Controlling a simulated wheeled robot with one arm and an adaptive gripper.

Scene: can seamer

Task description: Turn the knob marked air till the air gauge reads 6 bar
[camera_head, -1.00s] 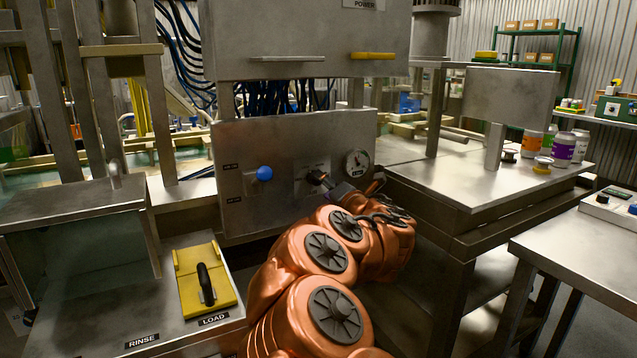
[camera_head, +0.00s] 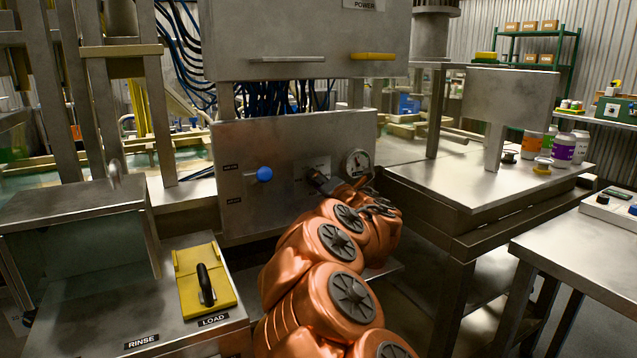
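The grey control panel (camera_head: 285,145) carries a round white air gauge (camera_head: 358,163) at its right side. The needle and numbers are too small to read. A blue knob (camera_head: 264,174) on the panel's left half stands apart from my gripper.
My copper arm reaches up from the bottom. A yellow plate with a black handle (camera_head: 207,285) lies at lower left above the LOAD label. A metal table (camera_head: 480,185) with cans stands right. A grey box (camera_head: 305,40) overhangs the panel.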

